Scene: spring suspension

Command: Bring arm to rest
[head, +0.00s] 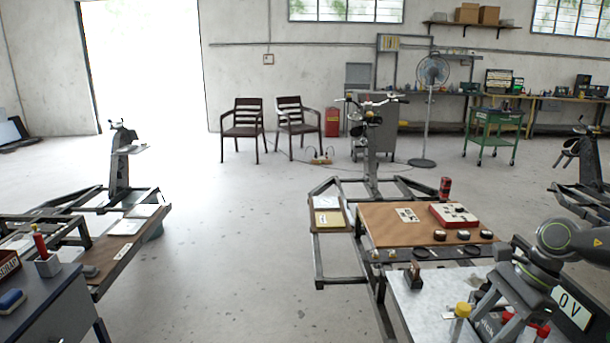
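My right arm comes in from the right edge of the head view and bends down over the pale worktop (418,305) of the near workbench. Its gripper (497,305) is low over the worktop's right side, close to a dark object with lettering (487,326). I cannot tell whether the fingers are open, or whether they touch anything. My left arm and gripper are not in view.
A yellow-capped container (461,318) and red-capped items (541,332) stand near the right gripper. A small dark object (414,275) stands on the worktop. Behind are a brown board (385,225) and red case (453,215). Open floor (240,250) lies left, before another bench (50,300).

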